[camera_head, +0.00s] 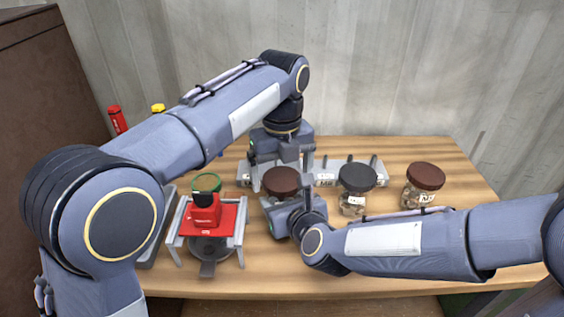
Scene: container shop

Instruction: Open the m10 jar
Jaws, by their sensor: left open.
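A jar with a brown lid (281,181) stands mid-table; its body is mostly hidden by my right gripper. My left gripper (281,170) points down just above and behind this lid, open, with its fingers spread to either side. My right gripper (285,208) is low at the front of the same jar; its fingertips are hidden, so I cannot tell whether it grips the jar. A jar with a dark grey lid (357,177) and one with a reddish-brown lid (425,177) stand to the right, both closed. The jar labels are too small to read surely.
A red tool (117,119) and a yellow item (158,107) are at back left. The wooden table (447,153) is clear at back right.

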